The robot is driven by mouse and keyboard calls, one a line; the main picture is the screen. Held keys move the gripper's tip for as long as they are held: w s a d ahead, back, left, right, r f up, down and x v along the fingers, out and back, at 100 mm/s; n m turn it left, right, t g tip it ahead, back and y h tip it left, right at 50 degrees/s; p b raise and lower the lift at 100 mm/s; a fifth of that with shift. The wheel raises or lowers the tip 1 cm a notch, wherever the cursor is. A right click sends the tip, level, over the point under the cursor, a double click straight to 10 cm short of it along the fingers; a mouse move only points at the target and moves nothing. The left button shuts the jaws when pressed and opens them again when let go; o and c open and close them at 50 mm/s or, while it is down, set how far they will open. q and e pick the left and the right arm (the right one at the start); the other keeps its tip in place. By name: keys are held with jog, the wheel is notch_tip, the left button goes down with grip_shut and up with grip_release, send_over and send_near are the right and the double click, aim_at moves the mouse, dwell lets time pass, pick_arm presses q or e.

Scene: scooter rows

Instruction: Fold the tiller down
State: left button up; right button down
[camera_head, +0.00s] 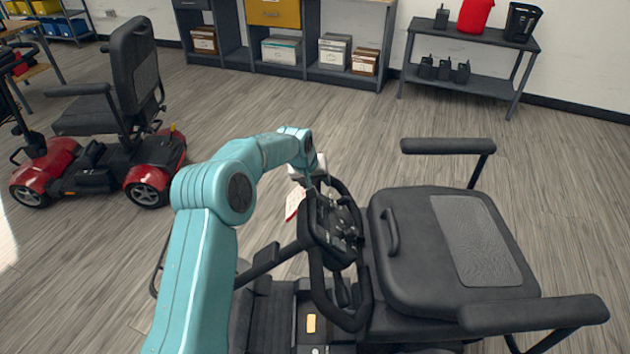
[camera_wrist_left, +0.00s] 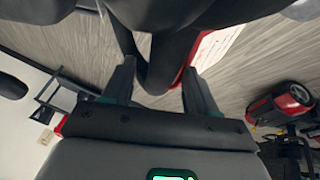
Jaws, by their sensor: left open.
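The tiller (camera_head: 330,228) of the near scooter stands in front of its seat, with a dark control panel and looped black handlebars. Its lower shaft is mostly hidden from above. My left gripper (camera_head: 312,180) is at the far handlebar loop, partly hidden by my own arm. In the left wrist view, the open fingers of my left gripper (camera_wrist_left: 158,72) stand on either side of a black bar (camera_wrist_left: 160,60) of the handlebar. I cannot tell whether either finger touches it. My right gripper is not in view.
The black seat (camera_head: 400,250) with armrests is close to the tiller's right. A white and red tag (camera_head: 295,203) hangs beside the tiller. A red scooter (camera_head: 110,160) stands at the left. Shelves (camera_head: 470,80) line the back wall, with open floor before them.

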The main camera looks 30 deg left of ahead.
pick_arm(q)
grip_shut()
jog(key=shift+s+a+r+p, duration=0.45)
jog(key=shift+s+a+r, duration=0.25)
jog(key=shift+a+r, duration=0.3)
grip_release()
jog(key=p+v, duration=0.1)
jog(key=v, duration=1.5)
jog(key=shift+r, duration=0.15)
